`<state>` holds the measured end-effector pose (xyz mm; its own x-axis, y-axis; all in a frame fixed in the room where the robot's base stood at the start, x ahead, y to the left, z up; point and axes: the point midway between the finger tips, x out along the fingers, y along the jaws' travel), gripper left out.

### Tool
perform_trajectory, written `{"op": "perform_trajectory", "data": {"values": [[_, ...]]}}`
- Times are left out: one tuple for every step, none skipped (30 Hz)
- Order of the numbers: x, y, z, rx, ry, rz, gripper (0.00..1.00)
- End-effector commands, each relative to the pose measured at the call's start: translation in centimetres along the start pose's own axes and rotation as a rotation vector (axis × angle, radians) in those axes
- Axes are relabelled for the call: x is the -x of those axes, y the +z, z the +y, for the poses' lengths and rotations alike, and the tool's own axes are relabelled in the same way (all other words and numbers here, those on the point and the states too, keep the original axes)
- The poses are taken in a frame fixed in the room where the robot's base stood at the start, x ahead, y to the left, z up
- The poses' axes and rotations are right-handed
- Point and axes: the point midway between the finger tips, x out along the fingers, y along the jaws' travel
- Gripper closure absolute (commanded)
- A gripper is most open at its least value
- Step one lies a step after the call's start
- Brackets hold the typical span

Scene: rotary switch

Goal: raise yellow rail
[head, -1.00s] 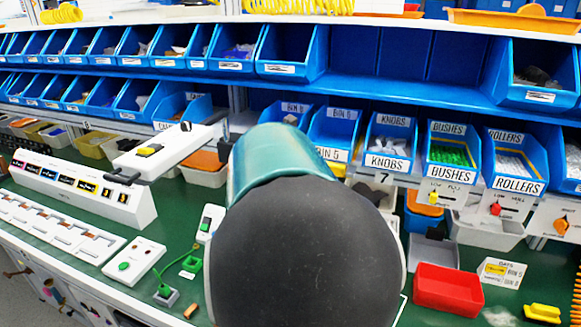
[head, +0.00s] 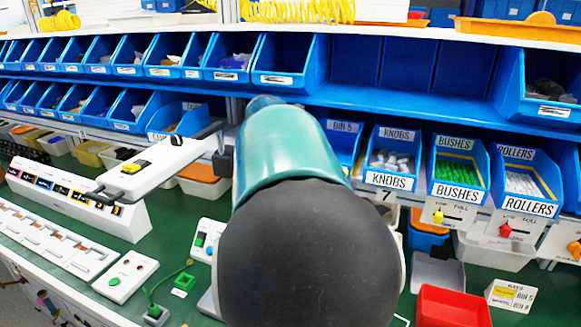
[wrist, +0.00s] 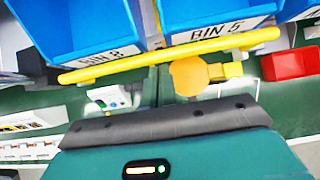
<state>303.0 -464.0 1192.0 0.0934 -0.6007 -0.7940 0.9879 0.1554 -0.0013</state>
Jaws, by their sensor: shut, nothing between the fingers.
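The yellow rail (wrist: 165,57) runs as a long, slightly tilted bar across the wrist view, just below the label edges of the BIN 8 (wrist: 85,40) and BIN 5 (wrist: 205,20) blue bins. My gripper (wrist: 168,120), with a dark grey edge and a teal body, is at the bottom of the wrist view. It is shut and empty, below the rail in the picture with a gap between them. An orange disc with a yellow block (wrist: 190,76) shows between them. In the head view my arm hides the rail and my gripper.
A red tray (head: 452,306) stands on the green bench at right; it also shows in the wrist view (wrist: 290,64). KNOBS, BUSHES and ROLLERS bins (head: 458,170) line the shelf. A white box-like piece with a yellow patch (head: 155,168) stands left of my arm.

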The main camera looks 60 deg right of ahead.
Motion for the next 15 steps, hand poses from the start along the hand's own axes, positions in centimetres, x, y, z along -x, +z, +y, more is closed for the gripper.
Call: {"op": "perform_trajectory", "data": {"values": [[0.1,0.2,0.1,0.001,0.001,-0.003,1.0],[0.1,0.4,0.0,0.0,0.001,-0.003,1.0],[0.0,0.6,0.0,0.0,0.001,-0.003,1.0],[0.0,0.7,0.0,0.0,0.0,-0.003,1.0],[0.0,0.8,0.0,0.0,0.0,-0.003,1.0],[-0.1,1.0,0.0,0.0,0.0,-0.003,1.0],[-0.1,1.1,0.1,0.001,0.0,-0.004,1.0],[-0.2,1.3,0.1,0.001,0.0,-0.004,1.0],[-0.2,1.4,0.1,0.001,0.0,-0.004,1.0],[-0.3,1.5,0.1,0.0,0.0,-0.003,1.0],[-0.3,1.6,0.0,0.0,0.0,-0.003,1.0],[-0.4,1.8,0.0,-0.001,0.0,-0.004,1.0],[-0.5,1.9,0.0,-0.001,0.0,-0.004,1.0],[-0.5,2.0,0.0,-0.001,0.0,-0.005,1.0],[-0.6,2.1,0.0,-0.001,0.0,-0.006,1.0]]}}
